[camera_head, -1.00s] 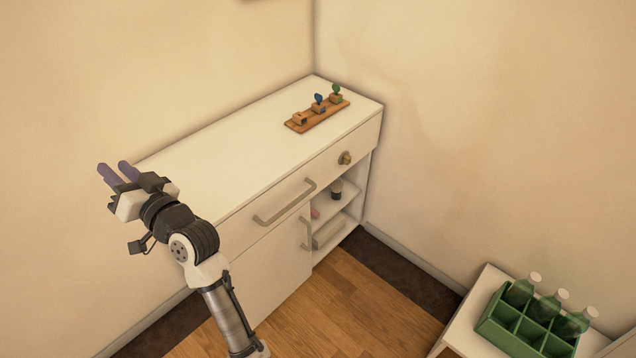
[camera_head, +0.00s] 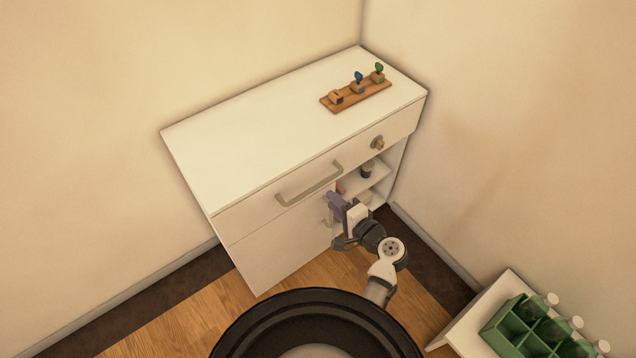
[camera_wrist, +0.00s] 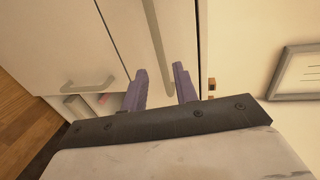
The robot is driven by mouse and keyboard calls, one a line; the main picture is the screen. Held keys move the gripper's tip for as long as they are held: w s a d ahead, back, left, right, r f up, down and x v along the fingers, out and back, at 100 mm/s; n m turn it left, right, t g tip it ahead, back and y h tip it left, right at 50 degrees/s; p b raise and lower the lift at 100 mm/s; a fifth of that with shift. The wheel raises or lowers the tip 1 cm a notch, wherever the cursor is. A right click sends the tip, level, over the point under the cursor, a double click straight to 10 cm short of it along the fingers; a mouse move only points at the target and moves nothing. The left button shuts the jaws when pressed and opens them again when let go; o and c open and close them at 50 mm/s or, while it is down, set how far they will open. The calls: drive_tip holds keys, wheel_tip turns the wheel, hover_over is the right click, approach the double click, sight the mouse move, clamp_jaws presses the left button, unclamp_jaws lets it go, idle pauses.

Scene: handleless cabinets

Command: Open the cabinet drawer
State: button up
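The white cabinet (camera_head: 245,235) stands in the corner with a wide drawer (camera_head: 262,210) at its top front. The drawer has a grey bar handle (camera_head: 308,184). My gripper (camera_head: 332,200) is in front of the cabinet, below the right end of that handle in the head view. In the wrist view my gripper (camera_wrist: 160,70) is open, its two purple fingers apart. A long handle, seemingly the drawer handle (camera_wrist: 156,45), runs between the fingers in that picture; I see no contact and cannot tell the depth gap. The drawer looks shut.
A lower door handle (camera_wrist: 88,86) lies left of the fingers in the wrist view. A round knob (camera_head: 377,143) and open shelves are at the cabinet's right. A wooden rack (camera_head: 345,97) stands on top. A green bottle crate (camera_head: 510,335) is at lower right.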

sight(317, 185)
drive_tip(key=p+x, duration=0.1)
drive_tip(key=x, duration=0.7)
drive_tip(key=shift+w+a, duration=0.15)
drive_tip(key=shift+w, duration=0.15)
clamp_jaws()
